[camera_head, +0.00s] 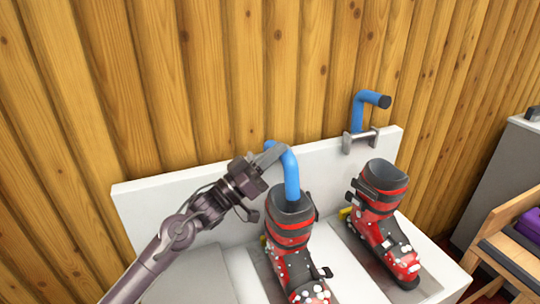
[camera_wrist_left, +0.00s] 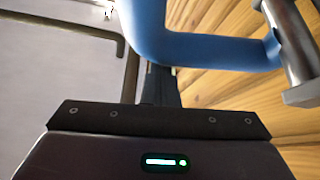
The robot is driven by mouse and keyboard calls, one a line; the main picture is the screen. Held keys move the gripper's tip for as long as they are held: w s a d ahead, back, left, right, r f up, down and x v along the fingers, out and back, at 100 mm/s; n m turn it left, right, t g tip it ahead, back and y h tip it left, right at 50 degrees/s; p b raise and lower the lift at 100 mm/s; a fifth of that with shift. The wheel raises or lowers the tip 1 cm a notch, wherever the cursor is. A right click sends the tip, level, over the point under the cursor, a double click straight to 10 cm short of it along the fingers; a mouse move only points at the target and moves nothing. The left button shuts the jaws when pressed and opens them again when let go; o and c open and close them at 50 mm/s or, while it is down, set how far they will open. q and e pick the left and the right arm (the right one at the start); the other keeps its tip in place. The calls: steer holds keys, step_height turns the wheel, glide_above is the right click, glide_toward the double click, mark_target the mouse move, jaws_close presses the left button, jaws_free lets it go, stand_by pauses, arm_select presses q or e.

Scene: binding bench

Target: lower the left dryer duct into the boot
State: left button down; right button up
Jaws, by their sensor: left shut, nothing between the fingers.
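The left dryer duct (camera_head: 291,172) is a blue bent tube. Its bend is at the back panel, and its lower end points down into the top opening of the left boot (camera_head: 288,233); the tube's tip is hidden there. The boot is black and red with white spots. My left gripper (camera_head: 269,156) is shut and empty, close beside the duct's upper bend; I cannot tell whether it touches. In the left wrist view the duct (camera_wrist_left: 200,48) crosses just beyond my dark fingers (camera_wrist_left: 160,86). My right gripper is not in view.
A second blue duct (camera_head: 358,114) stands raised on a metal bracket (camera_head: 360,140), its black end pointing right. The right boot (camera_head: 382,205) stands below it. A white panel (camera_head: 160,193) backs the bench, before a plank wall (camera_head: 220,80). A wooden rack (camera_head: 500,235) stands at right.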

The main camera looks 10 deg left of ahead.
arm_select(q)
steer(key=shift+s+d+f+m+g+h+b, duration=0.15)
steer(key=shift+f+m+g+h+b, duration=0.1)
steer(key=shift+f+m+g, duration=0.25)
steer(key=shift+s+d+f+m+g+h+b, duration=0.1)
steer(key=shift+s+f+m+g+h+b, duration=0.15)
steer(key=shift+m, duration=0.35)
steer(key=shift+s+d+f+b, duration=0.2)
steer(key=shift+f+b, duration=0.15)
steer(key=shift+f, duration=0.15)
